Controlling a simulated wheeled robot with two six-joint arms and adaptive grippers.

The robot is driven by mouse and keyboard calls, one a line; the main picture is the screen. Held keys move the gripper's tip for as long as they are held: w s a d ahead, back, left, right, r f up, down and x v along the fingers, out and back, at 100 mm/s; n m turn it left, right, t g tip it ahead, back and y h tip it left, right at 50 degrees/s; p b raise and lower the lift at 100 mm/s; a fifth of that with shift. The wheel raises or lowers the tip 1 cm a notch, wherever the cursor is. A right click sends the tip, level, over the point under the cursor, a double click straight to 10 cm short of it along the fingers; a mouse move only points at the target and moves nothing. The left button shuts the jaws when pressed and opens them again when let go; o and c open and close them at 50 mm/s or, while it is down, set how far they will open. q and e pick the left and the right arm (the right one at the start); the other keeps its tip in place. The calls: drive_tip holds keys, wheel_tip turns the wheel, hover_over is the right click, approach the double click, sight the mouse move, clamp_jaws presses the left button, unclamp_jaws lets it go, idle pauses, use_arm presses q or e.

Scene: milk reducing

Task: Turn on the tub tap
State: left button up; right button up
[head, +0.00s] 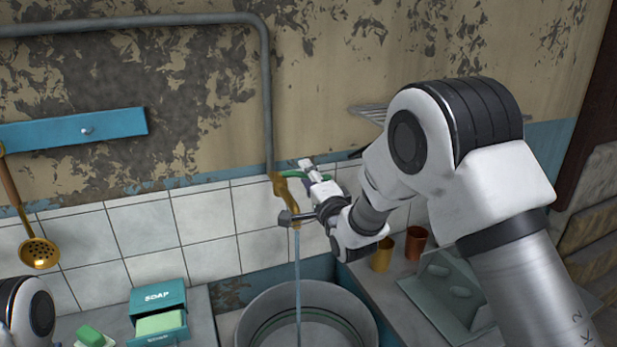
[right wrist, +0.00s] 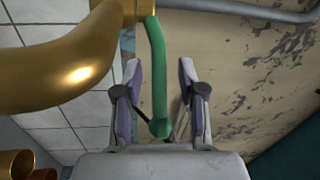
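The brass tub tap (head: 283,195) is on the wall pipe, and a thin stream of water (head: 298,275) runs from it into the round metal tub (head: 255,308). Its green lever handle (head: 292,175) is beside my right gripper (head: 299,191). In the right wrist view the green handle (right wrist: 158,75) lies between the two fingers of my right gripper (right wrist: 160,75). The fingers are spread, with a gap on each side of the handle. The brass spout (right wrist: 75,75) curves left of the fingers. My left gripper is out of view; only part of that arm shows at the lower left.
A soap box (head: 158,298) and a green soap bar (head: 90,336) are on the left counter. A brass skimmer (head: 40,252) hangs at left, below a blue shelf (head: 75,130).

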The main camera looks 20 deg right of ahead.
drive_tip(key=s+d+f, duration=0.1)
drive_tip(key=s, duration=1)
drive_tip(key=shift+s+d+f, duration=0.2)
drive_tip(key=shift+s+f, duration=0.15)
drive_tip(key=shift+s, duration=0.05)
